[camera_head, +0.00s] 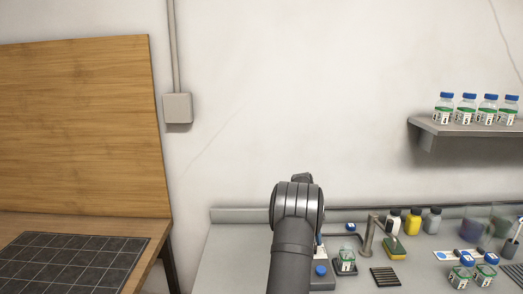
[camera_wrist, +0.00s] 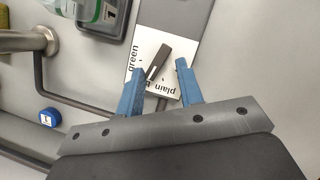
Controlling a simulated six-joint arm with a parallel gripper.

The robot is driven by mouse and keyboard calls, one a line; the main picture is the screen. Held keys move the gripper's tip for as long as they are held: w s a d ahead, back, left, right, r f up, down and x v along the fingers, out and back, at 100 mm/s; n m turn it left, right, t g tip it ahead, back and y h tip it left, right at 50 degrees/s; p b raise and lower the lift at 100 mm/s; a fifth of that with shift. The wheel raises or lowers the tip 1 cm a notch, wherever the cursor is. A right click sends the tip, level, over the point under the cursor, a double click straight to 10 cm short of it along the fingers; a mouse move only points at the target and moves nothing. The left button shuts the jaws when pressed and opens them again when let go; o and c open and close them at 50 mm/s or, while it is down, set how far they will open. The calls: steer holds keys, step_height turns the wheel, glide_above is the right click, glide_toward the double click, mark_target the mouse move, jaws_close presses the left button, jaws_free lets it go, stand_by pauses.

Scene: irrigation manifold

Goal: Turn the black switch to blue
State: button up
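In the wrist view, the black switch (camera_wrist: 166,53) is a dark bar lying slantwise on a white label plate (camera_wrist: 147,42). The plate reads "green" on the left and "plain" below; another word beginning with "b" is partly hidden by the right finger. My gripper (camera_wrist: 160,68) is open, its two blue fingers apart, with the lower end of the switch between the tips. I cannot tell whether either finger touches it. Which word the switch points to is unclear. In the head view, my arm hides the gripper and the switch.
A metal tap (camera_head: 369,236) stands right of my arm, beside a labelled bottle (camera_head: 346,260). A blue cap (camera_wrist: 50,117) and a bent grey pipe (camera_wrist: 62,98) lie left of the fingers. Several bottles stand at the counter's right and on a wall shelf (camera_head: 465,129).

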steer(key=shift+r, duration=0.1)
stand_by(0.5)
steer(key=s+r+m+t+y, duration=0.3)
steer(key=r+m, duration=0.5)
steer(key=r, duration=0.9)
steer(key=shift+t+h, duration=0.4)
steer(key=shift+t, duration=0.1)
steer(key=f, duration=1.7)
steer(key=shift+s+d+f, duration=0.15)
steer(key=shift+d, duration=0.1)
